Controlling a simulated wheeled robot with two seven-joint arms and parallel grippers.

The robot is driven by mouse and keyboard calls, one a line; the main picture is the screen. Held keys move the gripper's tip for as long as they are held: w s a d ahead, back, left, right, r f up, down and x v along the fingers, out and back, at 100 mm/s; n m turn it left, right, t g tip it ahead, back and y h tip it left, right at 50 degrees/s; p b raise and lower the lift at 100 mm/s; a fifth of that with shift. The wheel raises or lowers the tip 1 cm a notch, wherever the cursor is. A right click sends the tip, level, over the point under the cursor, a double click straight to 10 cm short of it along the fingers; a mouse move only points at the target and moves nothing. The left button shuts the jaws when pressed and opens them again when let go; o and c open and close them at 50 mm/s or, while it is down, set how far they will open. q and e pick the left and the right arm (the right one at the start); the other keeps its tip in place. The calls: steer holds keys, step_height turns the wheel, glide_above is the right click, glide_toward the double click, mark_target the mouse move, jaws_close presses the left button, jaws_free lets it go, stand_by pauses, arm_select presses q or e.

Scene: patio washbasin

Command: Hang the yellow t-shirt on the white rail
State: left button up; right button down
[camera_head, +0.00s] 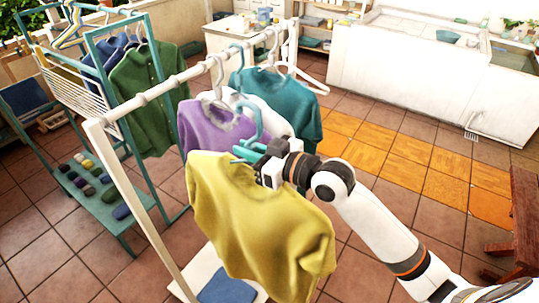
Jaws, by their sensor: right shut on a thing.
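The yellow t-shirt (258,225) hangs on a teal hanger (254,119) in the head view. My right gripper (258,163) is shut on this hanger near the shirt's collar and holds the shirt roughly upright. The white rail (160,90) slopes from the front left post up to the back right. The held hanger's hook shows below the rail in the picture and looks apart from it. The gripper hides part of the collar and hanger. My left gripper is not in view.
A purple shirt (203,133) and a teal shirt (290,100) hang on the rail behind the yellow one. An empty white hanger (300,75) is at the rail's far end. A teal rack with a green shirt (148,100) stands left. The rail's near stretch is bare.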

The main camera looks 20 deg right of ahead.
steer(key=x, duration=0.3)
steer(key=b+x, duration=0.1)
steer(key=x, duration=0.3)
steer(key=b+x, duration=0.1)
steer(key=x, duration=0.3)
steer(key=shift+r, duration=0.35)
steer(key=r+b+x, duration=0.1)
steer(key=b+x, duration=0.3)
steer(key=x, duration=0.8)
steer(key=shift+r, duration=0.1)
steer(key=shift+w+a, duration=0.1)
steer(key=shift+r+b+x, duration=0.1)
steer(key=shift+b+x, duration=0.6)
steer(key=shift+x, duration=0.35)
steer(key=shift+r+b+x, duration=0.15)
steer(key=shift+b+x, duration=0.5)
steer(key=shift+x, duration=0.45)
steer(key=shift+f, duration=0.2)
